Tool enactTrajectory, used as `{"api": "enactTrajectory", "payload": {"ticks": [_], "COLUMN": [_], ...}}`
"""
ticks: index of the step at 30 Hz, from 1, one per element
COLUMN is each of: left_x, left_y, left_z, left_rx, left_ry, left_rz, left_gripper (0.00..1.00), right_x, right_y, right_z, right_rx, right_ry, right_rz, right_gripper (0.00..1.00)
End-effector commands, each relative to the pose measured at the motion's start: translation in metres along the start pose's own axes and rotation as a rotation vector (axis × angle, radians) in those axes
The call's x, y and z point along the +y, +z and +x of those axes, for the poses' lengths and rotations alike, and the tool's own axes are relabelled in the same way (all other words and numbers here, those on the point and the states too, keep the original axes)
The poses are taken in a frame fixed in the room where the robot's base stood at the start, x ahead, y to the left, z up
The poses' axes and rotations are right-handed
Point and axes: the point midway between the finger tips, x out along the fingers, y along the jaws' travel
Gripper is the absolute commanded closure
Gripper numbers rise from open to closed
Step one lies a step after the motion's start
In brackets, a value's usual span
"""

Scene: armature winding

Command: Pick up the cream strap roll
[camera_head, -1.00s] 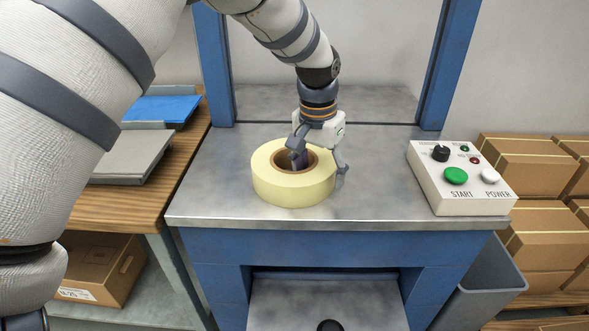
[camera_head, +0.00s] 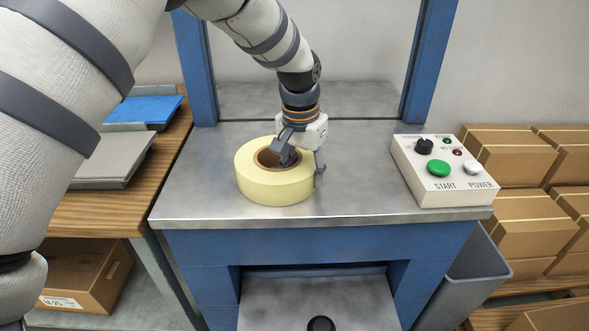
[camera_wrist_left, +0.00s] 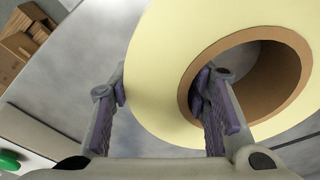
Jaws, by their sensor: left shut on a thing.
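The cream strap roll (camera_head: 262,186) lies flat on the metal table top, its brown core facing up. My left gripper (camera_head: 303,164) is shut on the roll's right wall, one finger inside the core and the other against the outer side. In the left wrist view the roll (camera_wrist_left: 180,40) fills the upper right. There the left gripper's fingers (camera_wrist_left: 160,110) straddle the wall between core and outer edge. I cannot see a clear gap under the roll. My right gripper is not in view.
A control box (camera_head: 442,170) with a green START button stands on the table's right side. Blue posts (camera_head: 197,70) frame the back. A wooden bench (camera_head: 100,212) with grey and blue folders is at left. Cardboard boxes (camera_head: 513,165) are stacked at right. The table's front is clear.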

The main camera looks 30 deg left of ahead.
Motion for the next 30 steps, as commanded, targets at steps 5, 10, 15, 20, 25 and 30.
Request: {"api": "enactTrajectory", "payload": {"ticks": [5, 10, 15, 20, 25, 30], "left_x": [0.000, 0.009, 0.032, 0.068, 0.103, 0.123], "left_y": [-0.005, -0.004, 0.002, 0.013, 0.025, 0.032], "left_z": [-0.020, -0.046, -0.079, -0.110, -0.126, -0.135], "left_rx": [0.011, 0.013, 0.017, 0.015, 0.013, 0.010], "left_ry": [-0.002, -0.001, -0.003, -0.003, -0.003, -0.002], "left_rz": [0.001, 0.003, 0.003, 0.005, 0.003, 0.001], "left_gripper": [1.00, 1.00, 1.00, 1.00, 1.00, 1.00], "right_x": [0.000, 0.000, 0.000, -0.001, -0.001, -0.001], "right_y": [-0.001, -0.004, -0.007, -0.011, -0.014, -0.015], "right_z": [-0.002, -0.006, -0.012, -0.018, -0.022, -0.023], "right_rx": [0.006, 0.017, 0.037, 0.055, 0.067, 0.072], "right_ry": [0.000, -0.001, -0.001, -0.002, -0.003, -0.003], "right_rz": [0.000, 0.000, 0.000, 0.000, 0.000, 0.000], "right_gripper": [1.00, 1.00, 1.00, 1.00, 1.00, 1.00]}}
